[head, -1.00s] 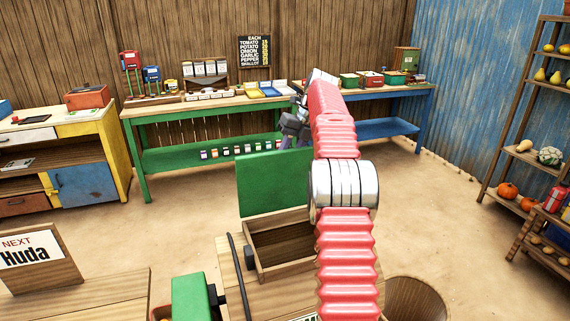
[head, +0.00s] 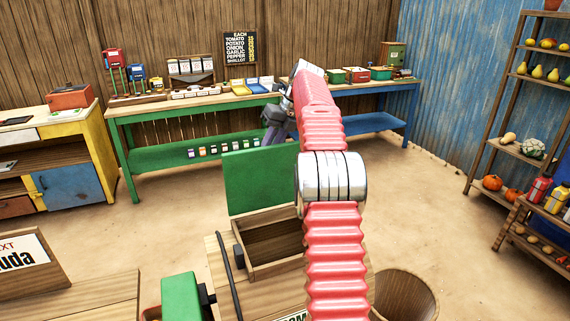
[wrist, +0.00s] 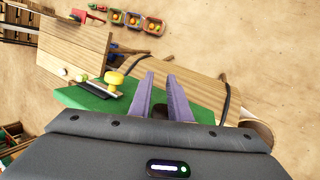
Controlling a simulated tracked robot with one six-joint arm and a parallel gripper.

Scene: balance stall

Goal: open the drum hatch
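My gripper shows in the head view (head: 275,122) beyond the pink arm, in front of the green bench. In the wrist view its two purple fingers (wrist: 161,78) stand a little apart with nothing between them. I cannot make out a drum hatch for certain. A wooden box (head: 262,268) with a raised green lid (head: 260,181) stands in front of me, partly hidden by my arm. The wrist view looks down on a yellow knob (wrist: 116,79) beside a green surface (wrist: 82,99).
A green bench (head: 200,156) and a blue bench (head: 383,121) line the back wall. A yellow cabinet (head: 97,130) is at left, a produce shelf (head: 520,151) at right. A round bin (head: 405,297) stands at lower right. The sandy floor between is clear.

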